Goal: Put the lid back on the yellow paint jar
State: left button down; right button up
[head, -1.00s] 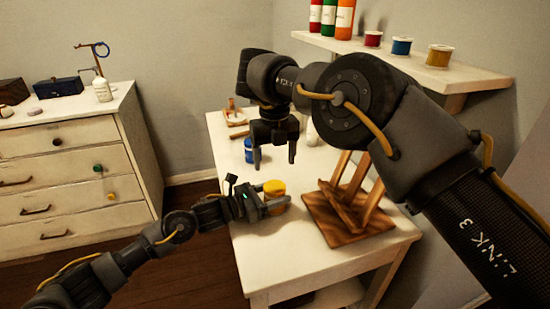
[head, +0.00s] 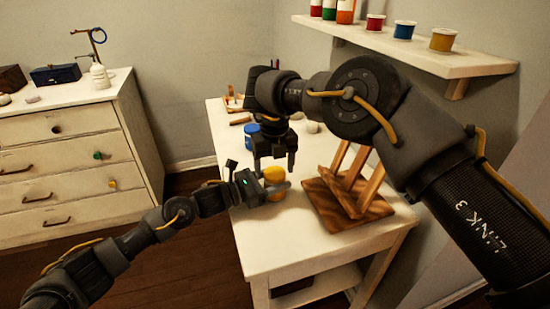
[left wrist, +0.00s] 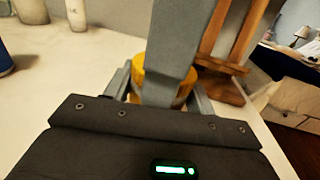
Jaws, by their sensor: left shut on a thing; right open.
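The yellow paint jar (head: 273,173) stands near the front left of the white table, its yellow top showing. My left gripper (head: 268,190) is shut on the jar's side. In the left wrist view, the jar (left wrist: 138,76) sits between my left fingers, partly hidden by a grey finger of my right gripper in front of it. My right gripper (head: 274,166) is open and points down, its fingertips at about the height of the jar's top. I cannot tell the lid apart from the jar's yellow top.
A wooden easel (head: 345,195) stands close to the right of the jar. A blue jar (head: 254,138) stands behind my right gripper. A wall shelf (head: 400,48) with paint pots and bottles is at upper right. A chest of drawers (head: 75,150) stands left.

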jog(key=shift+f, duration=0.2)
jog(key=c, duration=1)
jog(key=shift+c, duration=0.2)
jog(key=m, duration=0.3)
jog(key=o, duration=1.1)
jog(key=shift+c, duration=0.2)
